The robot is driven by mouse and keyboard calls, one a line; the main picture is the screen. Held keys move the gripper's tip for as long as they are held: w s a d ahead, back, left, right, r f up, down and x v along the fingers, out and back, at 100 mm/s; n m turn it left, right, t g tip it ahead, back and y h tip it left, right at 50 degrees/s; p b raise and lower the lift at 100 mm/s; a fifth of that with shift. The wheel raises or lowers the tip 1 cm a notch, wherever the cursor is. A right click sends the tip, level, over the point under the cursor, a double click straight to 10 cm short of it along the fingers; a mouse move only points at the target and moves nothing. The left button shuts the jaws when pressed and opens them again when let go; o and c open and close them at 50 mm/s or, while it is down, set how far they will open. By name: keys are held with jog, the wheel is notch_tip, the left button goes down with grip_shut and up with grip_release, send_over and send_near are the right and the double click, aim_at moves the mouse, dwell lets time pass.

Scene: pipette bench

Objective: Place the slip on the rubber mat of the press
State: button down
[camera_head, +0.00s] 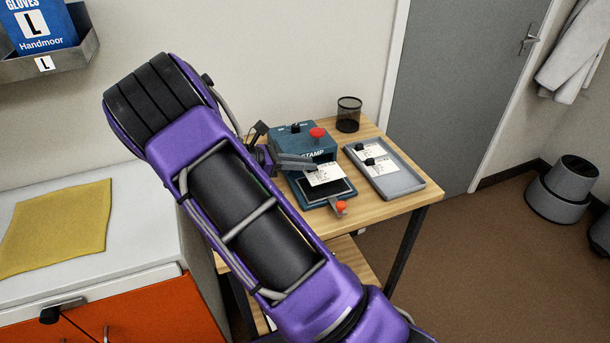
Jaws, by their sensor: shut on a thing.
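The stamp press (292,138) is a teal device with a red knob on top, on the small wooden table. Its dark rubber mat (338,191) shows at the front of its base, partly covered in this view by the slip. The white printed slip (325,175) is over the mat, tilted in the picture. I cannot tell how high it is above the mat. My gripper (312,166) comes in from the left and is shut on the slip's back edge. My purple arm hides the table's left part.
A grey tray (402,184) with papers and small black knobbed items lies right of the press. A black mesh cup (348,114) stands behind it. An orange-tipped lever (341,207) sticks out at the press's front. A counter with a yellow cloth (55,228) is at left.

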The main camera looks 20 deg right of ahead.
jog(key=shift+f, duration=1.75)
jog(key=shift+f+b, duration=0.1)
jog(key=shift+b, duration=0.2)
jog(key=c, duration=0.8)
grip_release()
jog(key=shift+c, duration=0.2)
jog(key=shift+r, duration=0.2)
jog(key=p+v, duration=0.1)
jog(key=v, duration=1.1)
